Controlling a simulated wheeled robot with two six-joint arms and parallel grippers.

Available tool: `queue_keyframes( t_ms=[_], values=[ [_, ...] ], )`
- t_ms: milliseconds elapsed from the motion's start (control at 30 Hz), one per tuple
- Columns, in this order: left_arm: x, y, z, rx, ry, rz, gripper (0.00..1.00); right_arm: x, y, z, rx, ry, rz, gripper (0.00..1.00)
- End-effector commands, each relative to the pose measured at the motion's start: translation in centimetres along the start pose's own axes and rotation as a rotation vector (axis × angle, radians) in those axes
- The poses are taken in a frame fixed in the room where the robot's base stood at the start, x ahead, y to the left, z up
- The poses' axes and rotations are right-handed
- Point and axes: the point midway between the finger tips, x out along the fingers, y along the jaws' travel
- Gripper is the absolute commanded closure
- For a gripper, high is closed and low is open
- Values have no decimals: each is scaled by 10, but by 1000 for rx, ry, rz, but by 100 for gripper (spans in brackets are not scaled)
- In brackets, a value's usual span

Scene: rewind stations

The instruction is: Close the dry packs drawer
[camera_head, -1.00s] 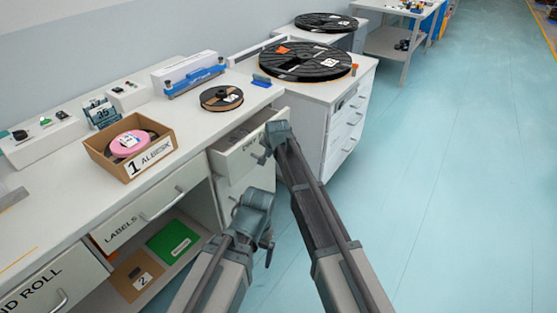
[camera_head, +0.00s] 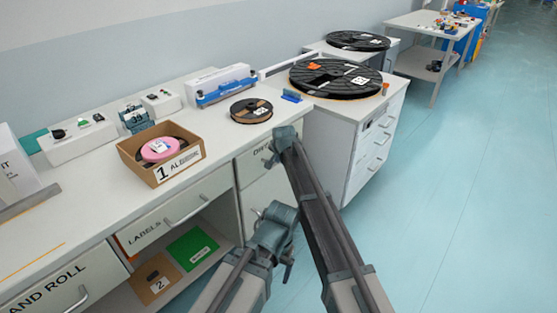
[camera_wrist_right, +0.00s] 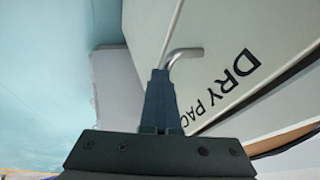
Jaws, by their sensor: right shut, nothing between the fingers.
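The dry packs drawer (camera_head: 258,165) is at the right end of the long bench, its front looking flush or nearly flush with the cabinet; my right arm covers part of it. In the right wrist view its front (camera_wrist_right: 225,40) fills the upper right, with the lettering "DRY PAC" and a metal bar handle (camera_wrist_right: 186,52). My right gripper (camera_head: 269,157) is at the drawer front. In the wrist view its fingers (camera_wrist_right: 160,75) are shut and empty, tips beside the handle's bent end; contact is unclear. My left gripper (camera_head: 289,262) hangs lower, in front of the cabinet, its jaws unclear.
The labels drawer (camera_head: 170,212) is left of it, above an open shelf with a green folder (camera_head: 193,248). A cardboard box (camera_head: 187,165) and a small reel (camera_head: 251,110) are on the bench. A white cabinet (camera_head: 338,150) with a big reel stands right. Floor at right is clear.

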Motion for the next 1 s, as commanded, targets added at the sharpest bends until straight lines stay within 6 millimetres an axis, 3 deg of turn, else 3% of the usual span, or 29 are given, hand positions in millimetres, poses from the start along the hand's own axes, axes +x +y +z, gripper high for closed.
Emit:
queue_keyframes(
  t_ms=[267,567,1000],
  values=[
    [-1,0,0,0,0,0,11,-2,3,-1,0,1,-2,100],
    [-11,-1,1,0,0,0,11,-28,35,-4,2,1,-1,100],
    [-82,-8,5,0,0,0,11,-110,30,-6,-1,0,-2,100]
  ],
)
